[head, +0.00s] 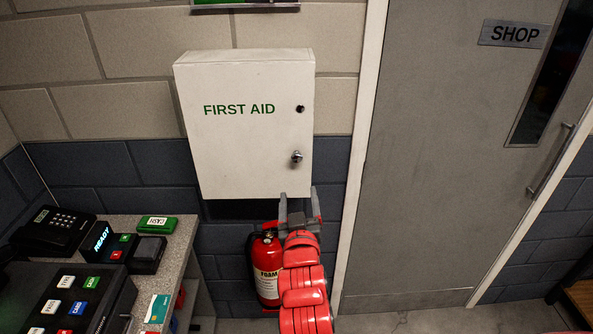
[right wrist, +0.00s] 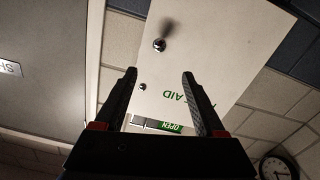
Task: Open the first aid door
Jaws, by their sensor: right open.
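The white first aid cabinet (head: 245,150) hangs on the wall with its door shut. Green FIRST AID lettering is on the door. A dark round lock (head: 300,109) and a silver knob (head: 296,157) sit near the door's right edge. My right gripper (head: 299,196) is open and empty, just below the cabinet's lower right corner and below the knob. In the right wrist view the cabinet door (right wrist: 215,55) shows upside down, with the silver knob (right wrist: 159,45) beyond the open fingers (right wrist: 160,85). My left gripper is not in view.
A red fire extinguisher (head: 265,270) stands below the cabinet, beside my right arm. A counter (head: 187,232) with a phone (head: 55,228) and card terminal (head: 148,252) is at the left. A grey SHOP door (head: 440,150) is at the right, closed.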

